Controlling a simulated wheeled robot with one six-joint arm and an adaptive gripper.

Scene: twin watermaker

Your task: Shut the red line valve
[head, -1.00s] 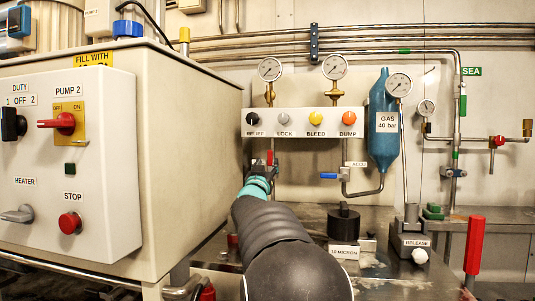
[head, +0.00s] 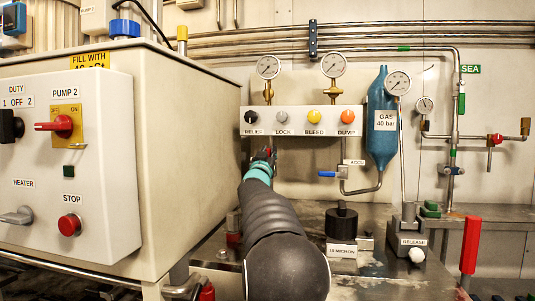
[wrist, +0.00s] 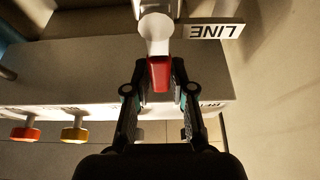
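The red line valve handle (wrist: 159,76) shows in the wrist view, below a pale metal valve body (wrist: 156,30) and beside a LINE label (wrist: 214,31). My gripper (wrist: 159,68) is open, with one finger on each side of the red handle and a gap visible at each side. In the head view my gripper (head: 264,157) is just below the RELIEF and LOCK knobs. Only a small bit of red shows there; my arm hides most of the valve.
Above is a white panel (head: 300,108) with RELIEF, LOCK, BLEED and DUMP knobs. A blue-handled valve (head: 327,174) and blue gas bottle (head: 381,130) stand to the right. A large cream cabinet (head: 190,150) stands close on the left.

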